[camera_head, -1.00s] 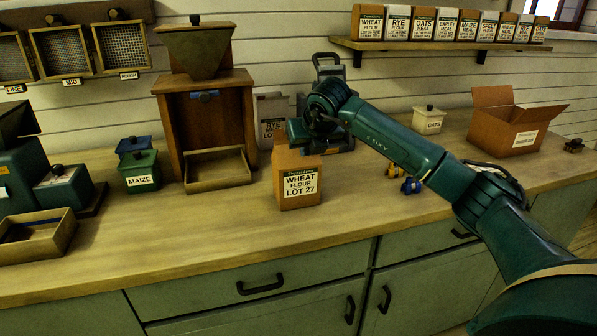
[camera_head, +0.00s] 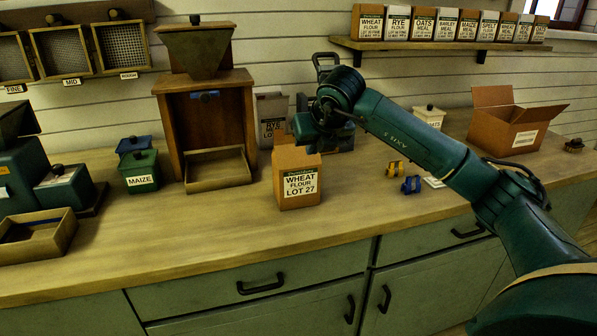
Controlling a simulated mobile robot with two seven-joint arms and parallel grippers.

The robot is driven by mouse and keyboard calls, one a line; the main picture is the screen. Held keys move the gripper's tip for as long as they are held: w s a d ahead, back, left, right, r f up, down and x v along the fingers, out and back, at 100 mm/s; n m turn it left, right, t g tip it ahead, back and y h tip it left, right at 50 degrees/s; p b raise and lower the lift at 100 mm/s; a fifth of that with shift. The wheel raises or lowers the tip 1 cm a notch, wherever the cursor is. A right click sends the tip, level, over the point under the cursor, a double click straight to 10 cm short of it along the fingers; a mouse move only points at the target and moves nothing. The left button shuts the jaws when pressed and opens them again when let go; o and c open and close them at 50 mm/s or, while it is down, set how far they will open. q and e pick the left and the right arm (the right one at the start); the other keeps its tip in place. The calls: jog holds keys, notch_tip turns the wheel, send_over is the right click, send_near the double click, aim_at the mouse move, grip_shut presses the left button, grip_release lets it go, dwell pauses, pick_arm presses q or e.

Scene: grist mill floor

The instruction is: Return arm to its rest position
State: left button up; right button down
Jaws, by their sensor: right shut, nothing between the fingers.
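My right arm (camera_head: 405,138) comes in from the right and reaches over the counter. My left gripper is not in view.
The wooden counter (camera_head: 230,235) is clear in front. Behind stand a mill (camera_head: 235,115), a rye bag (camera_head: 270,115) and a green maize tin (camera_head: 140,172). Blue and yellow rolls (camera_head: 411,185) lie below the arm. An open carton (camera_head: 505,130) is at right, beneath a bag shelf (camera_head: 440,44).

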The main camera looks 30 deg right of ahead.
jog(key=shift+s+a+r, duration=0.1)
jog(key=shift+s+r, duration=0.05)
jog(key=shift+s, duration=0.15)
